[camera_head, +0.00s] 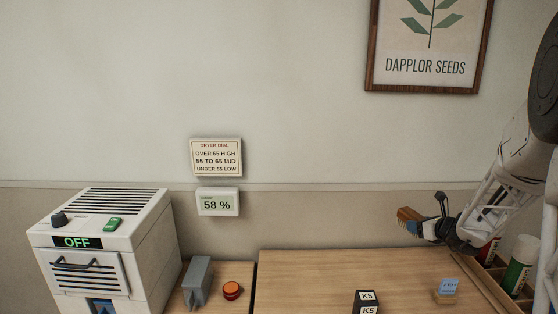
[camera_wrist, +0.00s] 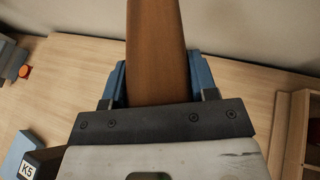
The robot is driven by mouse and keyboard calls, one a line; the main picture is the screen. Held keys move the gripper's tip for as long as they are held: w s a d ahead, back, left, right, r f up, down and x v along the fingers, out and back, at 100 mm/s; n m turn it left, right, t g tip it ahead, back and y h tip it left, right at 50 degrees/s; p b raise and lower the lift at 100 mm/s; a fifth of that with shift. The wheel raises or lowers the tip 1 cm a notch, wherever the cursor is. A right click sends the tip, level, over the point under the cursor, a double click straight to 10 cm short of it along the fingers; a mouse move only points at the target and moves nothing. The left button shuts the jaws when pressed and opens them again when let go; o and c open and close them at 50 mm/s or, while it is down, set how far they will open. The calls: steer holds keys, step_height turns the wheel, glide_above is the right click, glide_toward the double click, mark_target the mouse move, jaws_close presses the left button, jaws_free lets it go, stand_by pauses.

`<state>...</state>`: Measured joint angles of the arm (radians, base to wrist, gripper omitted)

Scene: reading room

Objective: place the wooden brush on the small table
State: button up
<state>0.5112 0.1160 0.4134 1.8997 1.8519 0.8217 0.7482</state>
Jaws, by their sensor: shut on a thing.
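The wooden brush (camera_head: 407,214) is brown and shows at the right in the head view, raised above the wooden tabletop (camera_head: 320,275). My gripper (camera_head: 413,228) is shut on it. In the wrist view the brush (camera_wrist: 157,45) is a long brown piece between my blue fingers, running up out of the frame; its far end is cut off. I cannot tell whether this tabletop is the small table or part of a larger one.
A white dryer box (camera_head: 140,250) reading OFF stands at the left. Beside it are a grey block (camera_head: 197,282) and a red button (camera_head: 232,290). A black K5 block (camera_head: 367,302), a blue card in a stand (camera_head: 447,290) and a wooden rack (camera_head: 490,280) with bottles are at the front and right. The middle tabletop is clear.

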steer(key=s+d+r+m+h, duration=0.2)
steer(key=s+d+m+h, duration=0.2)
steer(key=d, duration=0.7)
steer(key=s+d+r+m+g+h, duration=0.1)
steer(key=s+d+m+h, duration=0.3)
steer(key=d, duration=0.7)
steer(key=s+d+r+m+g+h, duration=0.1)
steer(key=s+d+r+m+h, duration=0.3)
steer(key=s+d, duration=0.4)
steer(key=d+h, duration=0.1)
steer(key=d, duration=0.2)
steer(key=shift+d, duration=0.15)
steer(key=shift+w+f, duration=0.1)
